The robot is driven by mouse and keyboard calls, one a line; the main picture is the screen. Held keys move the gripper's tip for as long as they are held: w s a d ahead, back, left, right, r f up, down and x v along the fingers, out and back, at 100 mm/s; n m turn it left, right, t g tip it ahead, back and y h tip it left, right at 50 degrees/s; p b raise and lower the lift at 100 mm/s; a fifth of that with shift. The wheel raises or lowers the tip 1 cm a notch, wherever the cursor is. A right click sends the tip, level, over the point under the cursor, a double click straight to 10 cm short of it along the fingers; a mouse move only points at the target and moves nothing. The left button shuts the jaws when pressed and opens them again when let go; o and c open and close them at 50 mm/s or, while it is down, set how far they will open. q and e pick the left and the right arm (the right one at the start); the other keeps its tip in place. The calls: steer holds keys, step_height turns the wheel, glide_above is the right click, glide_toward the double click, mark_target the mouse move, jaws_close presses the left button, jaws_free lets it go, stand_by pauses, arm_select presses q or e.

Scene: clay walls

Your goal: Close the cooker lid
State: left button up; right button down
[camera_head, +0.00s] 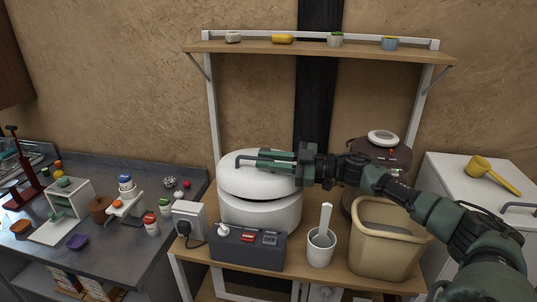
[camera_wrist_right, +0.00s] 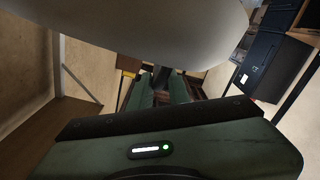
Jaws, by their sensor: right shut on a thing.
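The white cooker (camera_head: 262,216) stands on the wooden table, with its rounded white lid (camera_head: 235,184) over it. The lid looks slightly tilted, with a dark seam between it and the body; I cannot tell whether it is fully seated. In the right wrist view the pale lid (camera_wrist_right: 130,30) fills the top, and a dark piece shows between my green fingers (camera_wrist_right: 162,82). My left gripper is not in view.
A grey power box (camera_head: 247,248), a white cup (camera_head: 320,248) and a tan bin (camera_head: 385,240) stand in front and to the right. A brown appliance (camera_head: 385,150) is behind my right arm. A shelf (camera_head: 320,48) spans above. A cluttered counter (camera_head: 100,170) is at left.

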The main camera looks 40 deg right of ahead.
mark_target(267, 174)
steer(key=shift+s+a+f+b, duration=0.15)
steer(key=shift+f, duration=0.35)
steer(key=shift+s+a+f+b, duration=0.1)
steer(key=shift+s+f+b, duration=0.05)
steer(key=shift+f, duration=0.35)
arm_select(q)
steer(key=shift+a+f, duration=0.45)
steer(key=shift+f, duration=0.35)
arm_select(e)
steer(key=shift+s+a+f, duration=0.2)
steer(key=shift+a+f, duration=0.05)
steer(key=shift+f, duration=0.4)
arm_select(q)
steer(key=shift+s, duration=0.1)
arm_select(e)
steer(key=shift+f, duration=0.1)
steer(key=c, duration=1.5)
jaws_free()
steer(key=shift+d+f, duration=0.1)
steer(key=shift+d, duration=0.05)
